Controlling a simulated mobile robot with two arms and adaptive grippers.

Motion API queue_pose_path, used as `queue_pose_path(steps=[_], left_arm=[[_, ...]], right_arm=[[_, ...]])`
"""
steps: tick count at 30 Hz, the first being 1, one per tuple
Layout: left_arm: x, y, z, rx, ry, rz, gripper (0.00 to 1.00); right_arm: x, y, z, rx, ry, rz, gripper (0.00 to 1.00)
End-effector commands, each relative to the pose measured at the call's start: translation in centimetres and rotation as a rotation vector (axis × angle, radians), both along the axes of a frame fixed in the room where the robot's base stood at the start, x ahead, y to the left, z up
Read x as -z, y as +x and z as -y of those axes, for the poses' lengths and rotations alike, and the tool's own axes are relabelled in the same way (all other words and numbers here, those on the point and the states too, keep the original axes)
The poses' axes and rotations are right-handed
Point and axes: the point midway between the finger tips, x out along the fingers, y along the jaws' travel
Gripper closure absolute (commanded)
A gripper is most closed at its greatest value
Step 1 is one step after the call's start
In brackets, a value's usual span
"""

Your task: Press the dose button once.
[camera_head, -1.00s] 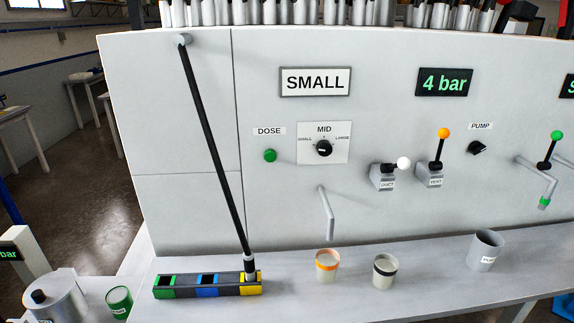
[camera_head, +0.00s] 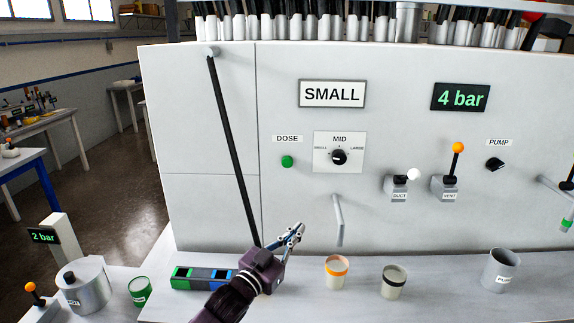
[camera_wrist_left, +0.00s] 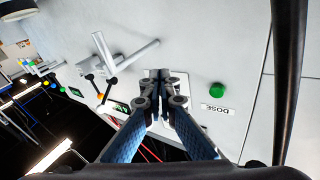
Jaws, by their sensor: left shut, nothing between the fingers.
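The green dose button (camera_head: 287,161) sits on the white panel under the DOSE label (camera_head: 288,139), left of the MID dial. It also shows in the left wrist view as a green button (camera_wrist_left: 217,90), right of the fingertips, beside its label. My left gripper (camera_head: 298,230) is shut and empty, below the button and apart from it. In the left wrist view its fingertips (camera_wrist_left: 160,80) meet in front of the panel. My right gripper is not in view.
A spout (camera_head: 338,220) sticks out right of my left gripper. A black hose (camera_head: 232,150) hangs at its left. An orange-rimmed cup (camera_head: 336,272), a black-banded cup (camera_head: 394,281) and a grey cup (camera_head: 500,270) stand on the ledge. The coloured block (camera_head: 190,278) is partly hidden by my arm.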

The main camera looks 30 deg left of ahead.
Motion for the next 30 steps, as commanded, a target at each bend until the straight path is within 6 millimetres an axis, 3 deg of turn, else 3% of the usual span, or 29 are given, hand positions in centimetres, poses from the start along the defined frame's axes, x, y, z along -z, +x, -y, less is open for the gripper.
queue_pose_path(steps=[1,6,12,30], left_arm=[[-2.0,0.6,-1.0,0.004,0.007,0.064,1.00],[-7.7,1.2,-3.4,0.030,0.016,0.251,1.00],[-11.2,1.0,-4.7,0.050,0.026,0.368,1.00],[-11.6,1.7,-5.4,0.054,0.029,0.390,1.00]], right_arm=[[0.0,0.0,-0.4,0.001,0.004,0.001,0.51],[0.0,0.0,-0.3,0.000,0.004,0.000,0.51],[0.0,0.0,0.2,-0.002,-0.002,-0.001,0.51],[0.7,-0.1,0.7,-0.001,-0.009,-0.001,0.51]])
